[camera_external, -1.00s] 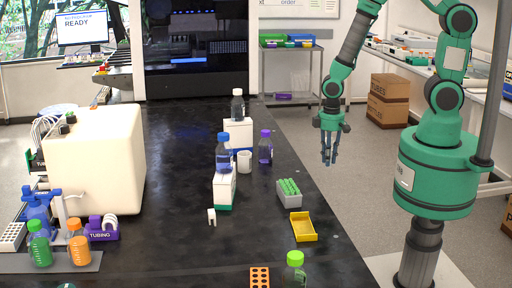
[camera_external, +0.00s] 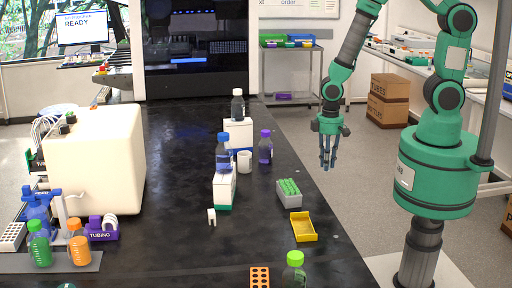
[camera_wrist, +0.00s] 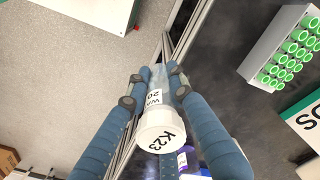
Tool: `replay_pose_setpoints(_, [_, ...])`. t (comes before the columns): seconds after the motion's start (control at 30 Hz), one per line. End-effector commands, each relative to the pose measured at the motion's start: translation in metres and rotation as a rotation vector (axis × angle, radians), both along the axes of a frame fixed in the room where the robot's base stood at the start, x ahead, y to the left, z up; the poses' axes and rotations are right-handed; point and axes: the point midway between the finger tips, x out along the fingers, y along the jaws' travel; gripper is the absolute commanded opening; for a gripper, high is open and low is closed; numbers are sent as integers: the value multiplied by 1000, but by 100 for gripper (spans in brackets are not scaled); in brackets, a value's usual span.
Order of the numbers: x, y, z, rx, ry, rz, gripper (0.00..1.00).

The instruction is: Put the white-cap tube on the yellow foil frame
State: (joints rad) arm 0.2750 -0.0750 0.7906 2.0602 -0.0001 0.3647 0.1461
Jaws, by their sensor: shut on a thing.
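The white-cap tube (camera_wrist: 157,125) is clear with a label and "K23" on its cap. In the wrist view it lies between the two blue fingers of my gripper (camera_wrist: 156,78), which is shut on it, cap towards the camera. In the external view my gripper (camera_external: 327,160) hangs by the bench's right edge, fingers down; the tube cannot be made out there. The yellow foil frame (camera_external: 303,227) appears as a shallow yellow tray on the bench near its right edge, nearer the camera than my gripper. It does not show in the wrist view.
A rack of green-capped tubes (camera_external: 289,193) stands between my gripper and the yellow frame; it also shows in the wrist view (camera_wrist: 262,48). A purple-capped bottle (camera_external: 265,148), white cup (camera_external: 244,161) and blue-capped bottle on a box stand left. An orange rack (camera_external: 260,278) is in front.

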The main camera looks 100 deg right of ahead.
Motion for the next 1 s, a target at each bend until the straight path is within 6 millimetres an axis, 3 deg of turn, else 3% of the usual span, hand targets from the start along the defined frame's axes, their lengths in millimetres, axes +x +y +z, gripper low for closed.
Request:
replay_pose_setpoints(0.5, [27, 105, 4, 0, -2, 74, 11])
replay_pose_setpoints(1.0, [27, 210, 7, 1, -5, 141, 11])
